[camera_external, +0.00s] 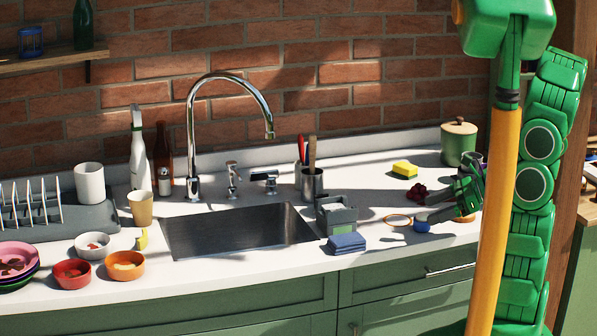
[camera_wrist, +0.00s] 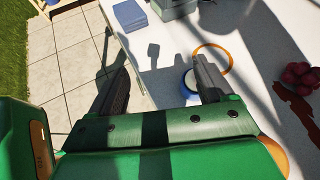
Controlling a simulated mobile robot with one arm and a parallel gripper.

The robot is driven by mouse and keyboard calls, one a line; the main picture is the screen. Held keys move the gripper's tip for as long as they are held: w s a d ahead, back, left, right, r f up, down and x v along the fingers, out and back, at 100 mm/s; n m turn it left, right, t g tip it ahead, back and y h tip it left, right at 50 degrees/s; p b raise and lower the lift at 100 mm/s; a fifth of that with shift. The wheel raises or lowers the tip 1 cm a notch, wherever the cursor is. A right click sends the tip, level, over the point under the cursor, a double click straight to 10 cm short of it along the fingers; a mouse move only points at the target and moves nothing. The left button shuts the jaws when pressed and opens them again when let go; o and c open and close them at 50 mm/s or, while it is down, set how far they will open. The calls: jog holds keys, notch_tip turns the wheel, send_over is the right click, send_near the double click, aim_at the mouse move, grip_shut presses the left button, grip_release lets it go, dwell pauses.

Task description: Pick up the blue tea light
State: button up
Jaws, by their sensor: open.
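The blue tea light (camera_external: 422,226) sits on the white counter near its front edge, at the right. In the wrist view the tea light (camera_wrist: 189,84) has a pale top and a blue side, and the right finger and the gripper body partly cover it. My gripper (camera_external: 431,206) is open, just above and beside the tea light. In the wrist view my gripper (camera_wrist: 160,82) has its fingers wide apart, with the tea light close to the right finger. I cannot tell whether that finger touches it. Nothing is held.
An orange ring (camera_external: 397,220) lies left of the tea light. A dark red berry-like cluster (camera_external: 415,194) and a yellow sponge (camera_external: 405,169) lie behind. A folded blue cloth (camera_external: 346,243) and a grey caddy (camera_external: 336,214) stand near the sink (camera_external: 240,232). A green canister (camera_external: 459,142) stands at the back.

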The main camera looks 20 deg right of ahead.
aim_at(423, 216)
jog(key=d+f+m, duration=0.1)
jog(key=w+d+f+m+t, duration=0.1)
jog(key=d, duration=0.1)
jog(key=w+d+f+m+t, duration=0.1)
jog(key=d, duration=0.1)
jog(key=shift+w+d+m+h, duration=0.15)
jog(key=shift+m+h, duration=0.25)
jog(key=shift+t, duration=0.3)
jog(key=shift+x, duration=3.8)
jog(key=shift+f, duration=0.1)
jog(key=c, duration=1)
jog(key=shift+c, duration=0.2)
